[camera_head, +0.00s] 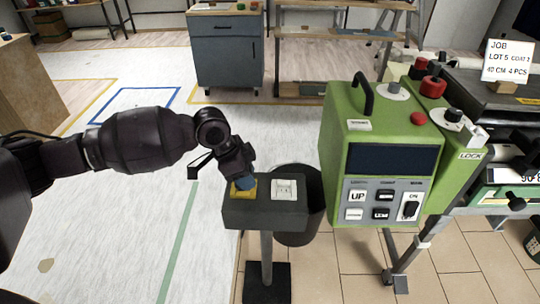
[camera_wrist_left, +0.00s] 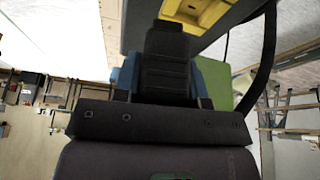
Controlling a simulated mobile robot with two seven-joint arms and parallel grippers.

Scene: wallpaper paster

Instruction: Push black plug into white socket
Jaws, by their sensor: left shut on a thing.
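My left gripper (camera_head: 245,183) reaches in from the left over the yellow holder (camera_head: 236,192) on the small dark stand. Its blue fingertips are shut on a dark ridged block, which looks like the black plug (camera_wrist_left: 167,62), in the left wrist view. The yellow holder also shows at the top of that view (camera_wrist_left: 205,12), just beyond the block. I cannot tell whether the plug touches the holder. The white socket (camera_head: 285,189) sits on the same stand, right of the gripper and apart from it. My right gripper is not in view.
The dark stand top (camera_head: 264,214) rests on a post. A dark bin (camera_head: 311,205) stands behind it. A green machine (camera_head: 341,172) with a dark display is close on the right. A blue-grey cabinet (camera_head: 229,62) is at the back. The floor at left is open.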

